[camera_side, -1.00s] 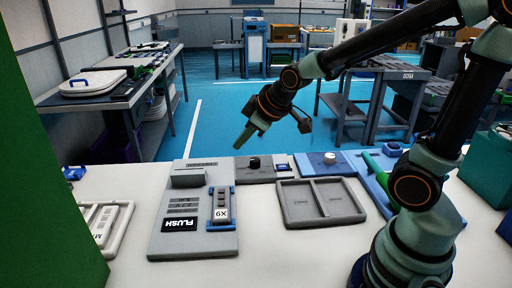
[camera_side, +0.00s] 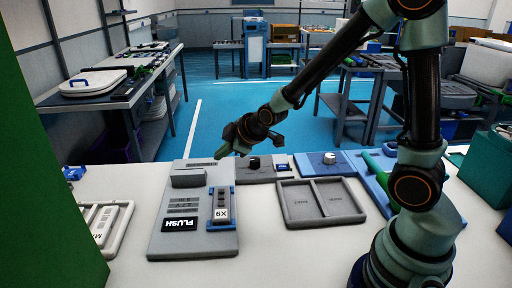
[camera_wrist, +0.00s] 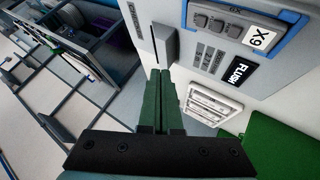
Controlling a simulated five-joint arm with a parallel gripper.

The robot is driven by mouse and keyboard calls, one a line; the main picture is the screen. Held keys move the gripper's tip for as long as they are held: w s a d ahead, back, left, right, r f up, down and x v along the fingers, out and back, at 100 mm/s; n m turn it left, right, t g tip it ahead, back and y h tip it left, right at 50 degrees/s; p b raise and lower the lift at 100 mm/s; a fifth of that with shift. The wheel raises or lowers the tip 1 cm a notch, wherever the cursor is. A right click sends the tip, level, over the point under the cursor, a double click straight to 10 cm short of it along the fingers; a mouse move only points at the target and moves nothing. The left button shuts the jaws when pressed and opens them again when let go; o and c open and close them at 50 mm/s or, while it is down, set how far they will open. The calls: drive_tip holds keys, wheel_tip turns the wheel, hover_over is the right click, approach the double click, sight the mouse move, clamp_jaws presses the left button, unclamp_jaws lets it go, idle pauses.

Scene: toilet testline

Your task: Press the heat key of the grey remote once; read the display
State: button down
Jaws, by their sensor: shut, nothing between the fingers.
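A grey remote (camera_side: 221,208) with several small keys sits in a blue holder on the right of a grey panel (camera_side: 160,240). The remote also shows at upper right in the wrist view (camera_wrist: 232,25). A white label with a short marking is at its near end. The key legends are too small to read, and I cannot make out a lit display. My gripper (camera_side: 219,155) is shut and empty, above the panel's far edge and apart from the remote. Its green fingers (camera_wrist: 163,72) lie together in the wrist view, left of the remote.
The panel bears a raised dark grey block (camera_side: 188,179) and a black FLUSH label (camera_side: 180,225). To its right are a black knob (camera_side: 254,163) and a two-part grey tray (camera_side: 320,202). A white slotted plate (camera_side: 105,222) lies left. A green block (camera_side: 45,180) stands at far left.

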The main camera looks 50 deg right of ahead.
drive_tip(key=shift+f, duration=4.4)
drive_tip(key=shift+f, duration=0.1)
drive_tip(key=shift+d+f, duration=0.1)
drive_tip(key=shift+f, duration=0.2)
drive_tip(key=shift+f, duration=0.45)
drive_tip(key=shift+r, duration=0.85)
drive_tip(key=shift+r, duration=2.5)
